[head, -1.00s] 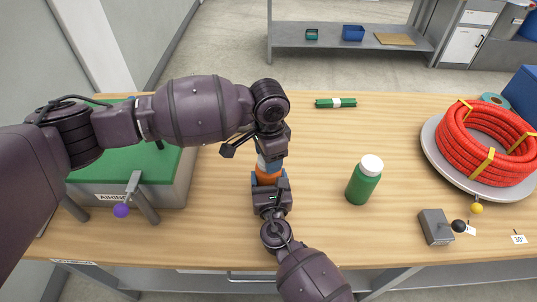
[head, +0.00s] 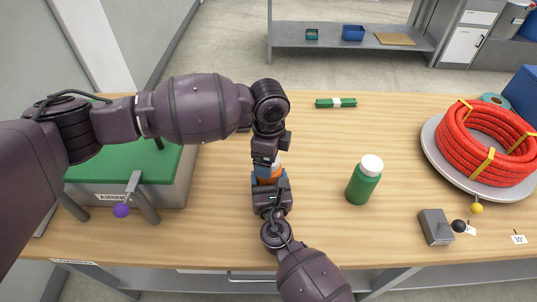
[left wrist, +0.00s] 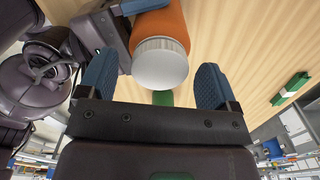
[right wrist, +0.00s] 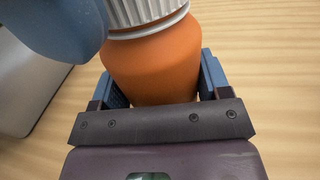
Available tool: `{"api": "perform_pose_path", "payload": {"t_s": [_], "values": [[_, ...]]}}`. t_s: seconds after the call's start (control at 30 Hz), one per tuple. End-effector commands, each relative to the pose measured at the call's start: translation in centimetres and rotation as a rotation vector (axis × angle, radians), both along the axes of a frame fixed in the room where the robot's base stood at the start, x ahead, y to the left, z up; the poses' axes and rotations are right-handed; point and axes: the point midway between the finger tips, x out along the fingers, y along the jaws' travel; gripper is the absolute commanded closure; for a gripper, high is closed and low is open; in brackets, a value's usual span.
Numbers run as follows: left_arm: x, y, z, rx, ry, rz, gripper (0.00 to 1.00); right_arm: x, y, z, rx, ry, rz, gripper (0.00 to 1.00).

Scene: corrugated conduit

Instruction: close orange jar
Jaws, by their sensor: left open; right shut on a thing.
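The orange jar (head: 268,179) stands on the table below my left gripper, mostly hidden in the head view. Its body (right wrist: 155,65) fills the space between the fingers of my right gripper (right wrist: 158,85), which is shut on it. A ribbed white lid (left wrist: 160,62) sits on top of the jar; whether it is fully tightened I cannot tell. My left gripper (left wrist: 160,85) is open, its blue fingers on either side of the lid with gaps visible. In the right wrist view a blue left finger (right wrist: 50,28) shows close beside the lid.
A green bottle with a white cap (head: 364,180) stands to the right of the jar. A green bundle (head: 336,103) lies behind. A red coil of conduit (head: 486,142) is at the right, near a grey block (head: 435,227). A green-topped station (head: 115,160) is at the left.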

Motion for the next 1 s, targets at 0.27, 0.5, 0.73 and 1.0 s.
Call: {"api": "perform_pose_path", "payload": {"t_s": [0.27, 0.5, 0.73, 1.0], "values": [[0.0, 0.0, 1.2, -0.001, -0.001, 0.0, 0.16, 0.0, 0.0, 0.0, 0.0, 0.0, 0.0, 0.96], [0.0, 0.0, 5.6, -0.002, -0.003, -0.001, 0.16, 0.0, 0.0, 0.0, 0.0, 0.0, 0.0, 0.96], [0.0, 0.0, 9.6, -0.001, -0.002, -0.001, 0.16, 0.0, 0.0, 0.0, 0.0, 0.0, 0.0, 0.96], [0.0, 0.0, 11.9, 0.0, 0.0, 0.0, 0.16, 0.0, 0.0, 0.0, 0.0, 0.0, 0.0, 0.96]]}}
